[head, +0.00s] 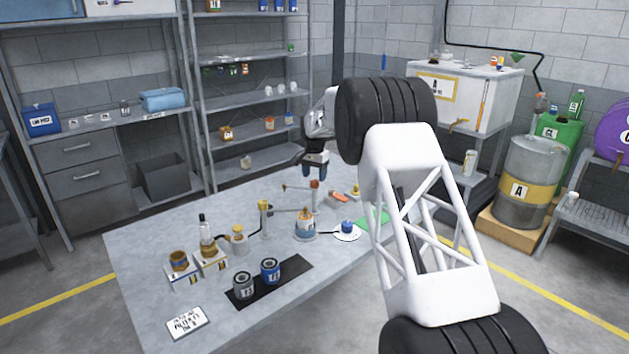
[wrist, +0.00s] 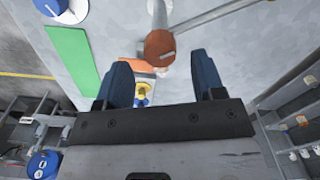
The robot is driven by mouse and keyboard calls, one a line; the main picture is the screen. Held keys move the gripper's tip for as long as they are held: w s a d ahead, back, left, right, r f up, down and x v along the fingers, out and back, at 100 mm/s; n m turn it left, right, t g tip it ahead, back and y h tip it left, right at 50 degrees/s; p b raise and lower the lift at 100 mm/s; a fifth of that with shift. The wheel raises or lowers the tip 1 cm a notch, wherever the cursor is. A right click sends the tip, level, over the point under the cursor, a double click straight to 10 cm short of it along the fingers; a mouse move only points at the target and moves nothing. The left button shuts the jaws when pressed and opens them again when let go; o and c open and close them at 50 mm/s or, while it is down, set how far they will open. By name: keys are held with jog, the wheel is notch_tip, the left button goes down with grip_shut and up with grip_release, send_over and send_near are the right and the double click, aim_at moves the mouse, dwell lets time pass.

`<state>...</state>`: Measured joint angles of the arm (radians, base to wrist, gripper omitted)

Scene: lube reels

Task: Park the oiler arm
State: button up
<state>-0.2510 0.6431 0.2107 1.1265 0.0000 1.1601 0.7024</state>
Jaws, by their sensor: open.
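A slim grey arm (head: 290,210) runs sideways from a brass-topped post (head: 264,218) on the table; I take it as the oiler arm. At its right end stands an upright handle with a red-brown knob (head: 314,184). My gripper (head: 315,172) is above this knob, fingers pointing down. In the wrist view the knob (wrist: 160,48) shows near the gap between my two blue fingers, just beyond their tips. The fingers are apart and hold nothing. I cannot tell how far the knob is below them. A second thin bar (head: 297,188) shows near the knob.
A green mat (wrist: 72,60) and an orange piece (head: 340,198) are near. Dark and blue tins (head: 270,270) stand on a black mat.

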jog(key=shift+r, duration=2.3)
jog(key=shift+r, duration=0.1)
jog(key=shift+s+d+r, duration=0.2)
jog(key=s+d+r+n, duration=0.1)
jog(key=s+d+r, duration=0.5)
jog(key=s, duration=0.6)
jog(key=s+d+r+n+t, duration=0.1)
jog(key=s+d+r, duration=0.5)
jog(key=s, duration=0.5)
jog(key=s+d+r+n, duration=0.1)
jog(key=s+d+r, duration=0.5)
jog(key=s, duration=0.6)
jog(key=s+d+f, duration=0.3)
jog(key=s, duration=1)
jog(key=s+d+f+n+t, duration=0.1)
jog(key=s+d+f, duration=0.2)
jog(key=s, duration=1)
jog(key=s+d+f+n, duration=0.1)
jog(key=s+d+f, duration=0.2)
jog(key=s, duration=1.1)
jog(key=shift+t, duration=0.3)
